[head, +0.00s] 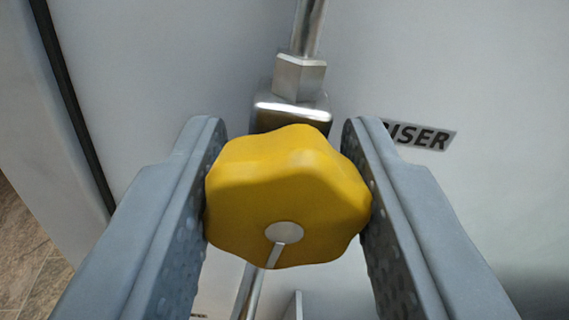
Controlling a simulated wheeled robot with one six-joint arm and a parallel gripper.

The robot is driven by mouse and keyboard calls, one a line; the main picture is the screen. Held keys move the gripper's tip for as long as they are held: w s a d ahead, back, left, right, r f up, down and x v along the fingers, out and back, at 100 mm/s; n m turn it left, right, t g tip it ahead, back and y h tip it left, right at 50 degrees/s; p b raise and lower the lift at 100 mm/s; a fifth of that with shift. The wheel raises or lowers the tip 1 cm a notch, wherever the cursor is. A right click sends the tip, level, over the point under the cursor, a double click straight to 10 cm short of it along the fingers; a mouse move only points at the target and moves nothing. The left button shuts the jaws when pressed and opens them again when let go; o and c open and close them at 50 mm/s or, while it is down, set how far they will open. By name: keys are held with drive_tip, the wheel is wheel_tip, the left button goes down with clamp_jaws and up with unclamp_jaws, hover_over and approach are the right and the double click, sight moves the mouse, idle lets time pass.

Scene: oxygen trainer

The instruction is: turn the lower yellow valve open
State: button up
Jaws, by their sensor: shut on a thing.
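A yellow lobed valve knob (285,190) with a pale round cap and a light pointer mark on its face is in the middle of the head view. My gripper (287,180) has one grey finger on each side of the knob and is shut on it. The pointer mark runs from the cap down and slightly left. Behind the knob, a metal valve body (290,110) joins a metal pipe (308,28) going up. The knob hides most of the valve body. Only this one yellow knob is in view.
A pale grey panel (440,60) stands behind the valve. A label (425,137) ending in "ISER" is to the right, partly hidden by my right finger. A thin pipe (247,290) shows below the knob. A dark seam (75,105) and brown floor (25,245) are at left.

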drive_tip(key=shift+n, duration=0.6)
drive_tip(key=o, duration=1)
drive_tip(key=s+d, duration=0.1)
drive_tip(key=s, duration=1.6)
drive_tip(key=shift+s+d, duration=0.2)
